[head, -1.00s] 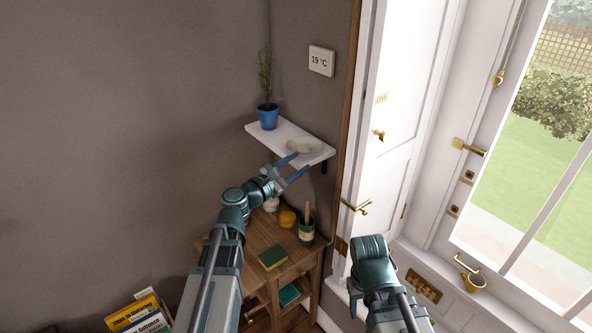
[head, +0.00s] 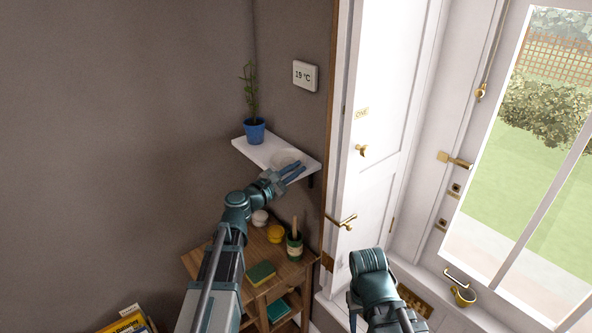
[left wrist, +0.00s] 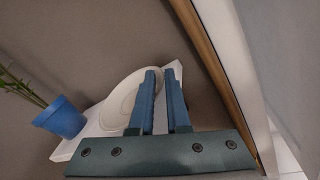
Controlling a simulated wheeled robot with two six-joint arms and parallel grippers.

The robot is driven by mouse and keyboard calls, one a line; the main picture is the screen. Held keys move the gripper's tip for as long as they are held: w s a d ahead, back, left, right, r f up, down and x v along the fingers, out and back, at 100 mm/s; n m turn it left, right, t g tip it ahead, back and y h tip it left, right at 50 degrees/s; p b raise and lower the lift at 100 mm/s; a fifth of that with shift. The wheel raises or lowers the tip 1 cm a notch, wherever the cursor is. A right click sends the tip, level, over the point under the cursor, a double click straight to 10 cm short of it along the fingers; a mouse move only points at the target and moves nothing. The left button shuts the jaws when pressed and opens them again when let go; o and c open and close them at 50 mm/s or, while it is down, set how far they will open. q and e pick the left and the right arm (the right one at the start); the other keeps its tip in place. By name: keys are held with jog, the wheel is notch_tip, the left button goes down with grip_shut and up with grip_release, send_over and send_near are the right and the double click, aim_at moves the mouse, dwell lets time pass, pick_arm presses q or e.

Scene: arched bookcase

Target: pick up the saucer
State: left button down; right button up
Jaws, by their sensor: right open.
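The pale saucer (head: 284,156) lies on the white wall shelf (head: 256,151). In the left wrist view the saucer (left wrist: 118,104) is left of my fingers, its right edge partly hidden behind one finger. My left gripper (head: 298,168) is at the shelf's front right edge, by the saucer's rim. In the left wrist view its blue fingers (left wrist: 163,72) are close together with a narrow gap; I cannot tell whether they grip the rim. My right gripper (head: 353,312) hangs low by the door, empty and open, its fingers barely visible.
A blue plant pot (head: 255,131) stands at the shelf's left end. Below is a wooden table (head: 215,262) with a sponge (head: 261,273), a green pot (head: 294,247) and a yellow item (head: 275,234). A white door (head: 375,190) is close on the right.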

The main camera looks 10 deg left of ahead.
dwell(0.4)
pick_arm(q)
jog(key=s+d, duration=0.1)
jog(key=s, duration=0.5)
jog(key=shift+s, duration=0.15)
pick_arm(e)
jog(key=shift+s+a, duration=0.3)
jog(key=shift+s, duration=0.25)
pick_arm(q)
jog(key=c, duration=0.8)
grip_release()
jog(key=shift+c, duration=0.2)
jog(key=shift+s, duration=0.1)
